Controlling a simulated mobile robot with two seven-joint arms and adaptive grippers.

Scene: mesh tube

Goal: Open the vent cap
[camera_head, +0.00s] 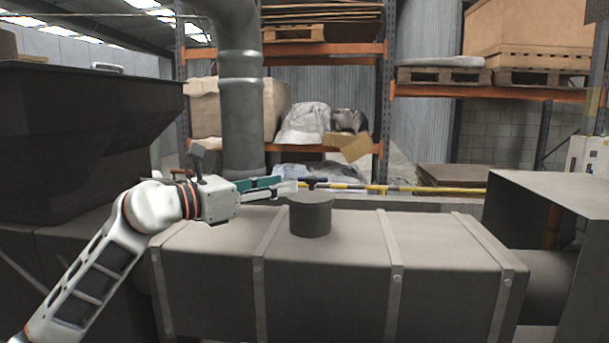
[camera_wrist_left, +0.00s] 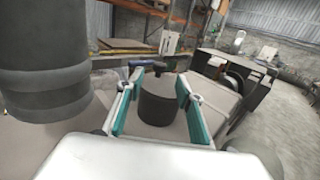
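The vent cap is a short dark grey cylinder (camera_head: 311,215) standing upright on top of the grey tank (camera_head: 330,255) in the head view. A dark blue bar-like handle (camera_head: 313,183) shows at its top. My left gripper (camera_head: 287,189) reaches in from the left, just left of the cap and at about its top height. In the left wrist view, its two green-lined fingers (camera_wrist_left: 163,84) are spread apart, with the cylinder (camera_wrist_left: 157,103) and the blue handle (camera_wrist_left: 142,64) showing between and beyond them. I cannot tell if they touch. My right gripper is not in view.
A thick vertical pipe (camera_head: 241,105) rises behind my left gripper. A dark hopper (camera_head: 85,130) stands at the left and a grey box-shaped housing (camera_head: 565,225) at the right. A yellow bar (camera_head: 420,189) runs behind the tank. The tank top right of the cap is clear.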

